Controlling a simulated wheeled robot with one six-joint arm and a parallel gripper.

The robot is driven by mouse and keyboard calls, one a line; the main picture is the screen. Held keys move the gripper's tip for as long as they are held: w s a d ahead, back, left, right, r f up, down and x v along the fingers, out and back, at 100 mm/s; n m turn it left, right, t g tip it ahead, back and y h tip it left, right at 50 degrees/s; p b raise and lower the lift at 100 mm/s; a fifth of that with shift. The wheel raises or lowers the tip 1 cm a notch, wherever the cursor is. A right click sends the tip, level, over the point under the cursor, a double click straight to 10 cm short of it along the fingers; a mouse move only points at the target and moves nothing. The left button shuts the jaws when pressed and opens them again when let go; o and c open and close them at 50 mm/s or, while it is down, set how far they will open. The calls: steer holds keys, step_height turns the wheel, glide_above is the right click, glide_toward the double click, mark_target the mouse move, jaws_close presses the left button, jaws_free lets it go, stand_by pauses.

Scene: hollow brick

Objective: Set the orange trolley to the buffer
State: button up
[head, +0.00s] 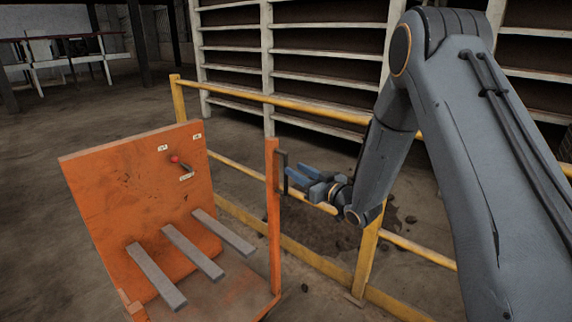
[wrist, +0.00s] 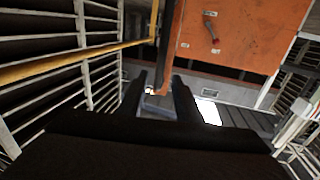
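The orange trolley (head: 140,205) stands at left in the head view, with an upright panel, several grey bars and an orange post (head: 273,215) at its right. A dark handle (head: 282,172) is fixed to the post's upper part. My gripper (head: 291,178) is level with this handle, its fingertips at or very near it. In the wrist view my gripper (wrist: 160,92) has its two dark fingers apart, with the post's orange end and a grey-blue piece between them. Whether the fingers touch the handle is unclear. I cannot make out a buffer.
A yellow railing (head: 290,105) runs behind the trolley and my gripper, with a post (head: 367,255) close to my forearm. Tall shelving (head: 320,65) stands behind it. A red-knobbed lever (head: 180,163) is on the trolley panel. Dark rubble lies beyond the railing. Floor at left is open.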

steer(key=p+x, duration=0.1)
steer(key=x, duration=0.5)
steer(key=shift+w+a, duration=0.25)
steer(key=shift+w, duration=0.05)
steer(key=shift+c, duration=0.4)
jaws_close()
